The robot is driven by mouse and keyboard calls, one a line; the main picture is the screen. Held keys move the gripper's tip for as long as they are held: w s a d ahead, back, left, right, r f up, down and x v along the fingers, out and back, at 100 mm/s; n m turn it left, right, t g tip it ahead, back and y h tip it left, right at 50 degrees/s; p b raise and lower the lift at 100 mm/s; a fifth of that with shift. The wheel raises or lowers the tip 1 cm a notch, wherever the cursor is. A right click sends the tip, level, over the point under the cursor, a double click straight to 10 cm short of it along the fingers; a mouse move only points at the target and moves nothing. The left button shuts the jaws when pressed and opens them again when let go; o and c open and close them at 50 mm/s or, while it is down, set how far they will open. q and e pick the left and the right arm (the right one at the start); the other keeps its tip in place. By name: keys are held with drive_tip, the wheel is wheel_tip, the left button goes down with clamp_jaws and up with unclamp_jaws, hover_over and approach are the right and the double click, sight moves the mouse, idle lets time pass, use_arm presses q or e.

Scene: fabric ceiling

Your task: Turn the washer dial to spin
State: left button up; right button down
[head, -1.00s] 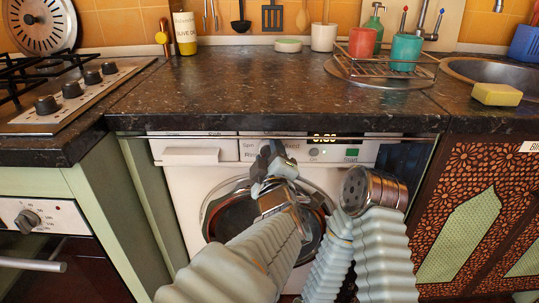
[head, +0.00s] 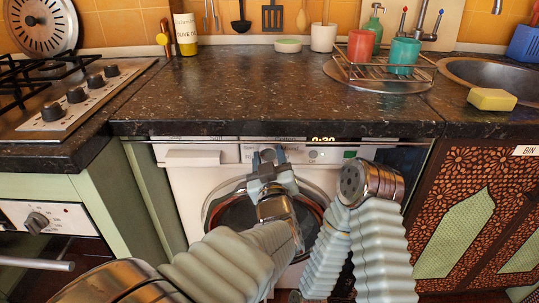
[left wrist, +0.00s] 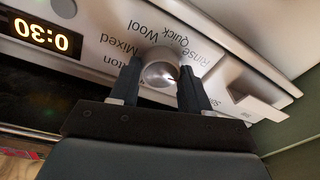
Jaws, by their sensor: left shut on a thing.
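The white washer (head: 190,195) stands under the counter, its control panel along the top edge. My left gripper (head: 268,156) is at that panel in the head view and covers the dial there. In the left wrist view the round silver dial (left wrist: 161,70) sits between the two dark fingers of my left gripper (left wrist: 156,82), which are shut on it. The words Mixed, Wool, Quick and Rinse show around the dial; other labels are partly hidden. I cannot clearly read its setting. The lit display (left wrist: 41,34) reads 0:30. My right gripper is not visible.
The dark counter (head: 230,90) overhangs the panel closely. The round washer door (head: 240,215) is behind my left arm. Stove knobs (head: 75,95) are at left. A yellow sponge (head: 492,99) and a rack (head: 375,70) with cups are at right.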

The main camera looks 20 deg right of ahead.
use_arm(q)
drive_tip(key=shift+m, duration=0.6)
drive_tip(key=shift+f, duration=0.1)
drive_tip(key=o, duration=1.1)
drive_tip(key=shift+c, duration=0.2)
drive_tip(key=v, duration=1.3)
drive_tip(key=shift+s+a+b, duration=0.15)
drive_tip(key=shift+s+b, duration=0.25)
drive_tip(key=shift+f, duration=0.15)
